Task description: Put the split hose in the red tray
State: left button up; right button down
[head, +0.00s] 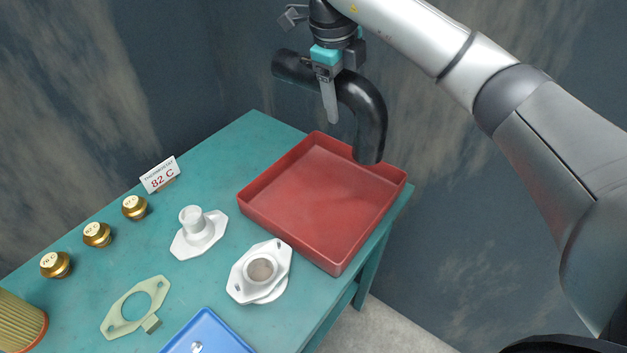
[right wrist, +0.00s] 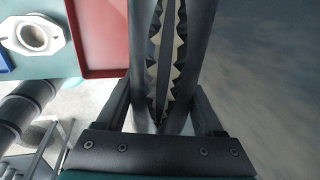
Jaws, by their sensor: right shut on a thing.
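The split hose (head: 369,112) is a black bent tube, held in the air above the far part of the red tray (head: 275,165). One end hangs down over the tray's far right corner area; the other points left. My right gripper (head: 335,85) is shut on the hose near its upper bend. In the right wrist view the hose (right wrist: 200,40) shows a long jagged split between my fingers, and the red tray (right wrist: 100,40) lies to the left. The tray looks empty. My left gripper is not in view.
A teal table (head: 225,145) carries white housings (head: 199,232) (head: 260,270), several brass thermostats (head: 97,234), an 82 C sign (head: 160,175), a pale gasket (head: 136,306), a blue tray (head: 207,335) and a yellow filter (head: 20,322). Walls stand behind the table.

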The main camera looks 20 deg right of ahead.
jog(key=shift+w+r, duration=0.1)
jog(key=shift+w, duration=0.1)
notch_tip(320, 180, down, 20)
jog(key=shift+w+f+b, duration=0.1)
jog(key=shift+b, duration=0.8)
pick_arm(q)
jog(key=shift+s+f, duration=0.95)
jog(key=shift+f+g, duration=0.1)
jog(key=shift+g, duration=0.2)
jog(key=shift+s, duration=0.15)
pick_arm(e)
grip_release()
